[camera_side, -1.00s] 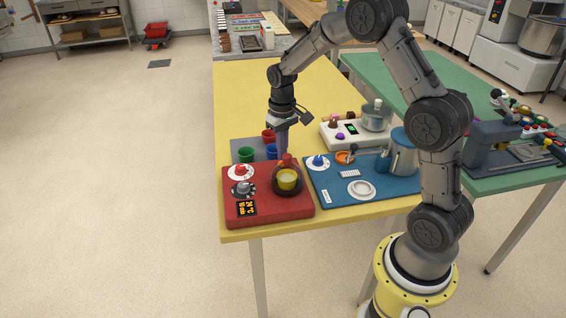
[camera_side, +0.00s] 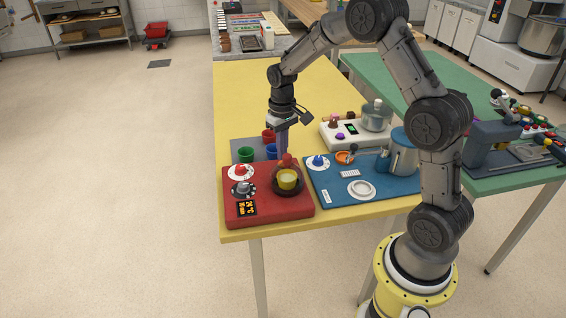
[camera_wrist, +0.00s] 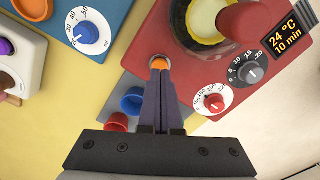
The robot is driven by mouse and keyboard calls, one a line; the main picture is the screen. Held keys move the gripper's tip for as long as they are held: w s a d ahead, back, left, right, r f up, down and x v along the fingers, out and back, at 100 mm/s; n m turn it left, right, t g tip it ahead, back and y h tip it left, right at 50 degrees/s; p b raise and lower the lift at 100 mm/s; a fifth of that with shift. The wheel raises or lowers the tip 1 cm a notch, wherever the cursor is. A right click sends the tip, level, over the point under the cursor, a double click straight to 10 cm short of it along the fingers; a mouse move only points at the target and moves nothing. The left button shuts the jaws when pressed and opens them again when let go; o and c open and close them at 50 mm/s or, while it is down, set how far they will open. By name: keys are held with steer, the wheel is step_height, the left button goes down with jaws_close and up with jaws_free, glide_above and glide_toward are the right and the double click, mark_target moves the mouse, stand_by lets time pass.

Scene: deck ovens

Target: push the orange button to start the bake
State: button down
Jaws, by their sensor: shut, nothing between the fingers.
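The orange button (camera_wrist: 159,61) shows in the wrist view as a small orange cap near the edge of the red oven panel (camera_wrist: 160,30). My gripper (camera_wrist: 160,70) is shut and empty, with its tips right at the button and covering part of it. I cannot tell whether they touch it. In the side view my gripper (camera_side: 282,153) points down at the back of the red panel (camera_side: 270,211). The button is hidden there. The panel's display (camera_wrist: 289,38) reads 24 °C and 10 min.
The panel also has a red dial (camera_wrist: 214,103) and a black dial (camera_wrist: 252,72). Red (camera_wrist: 117,122), blue (camera_wrist: 132,100) and green (camera_side: 246,154) cups stand behind. A blue panel (camera_side: 335,189) lies to the right.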

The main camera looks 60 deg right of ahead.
steer(key=shift+f, duration=1)
stand_by(0.8)
steer(key=shift+r, duration=3.55)
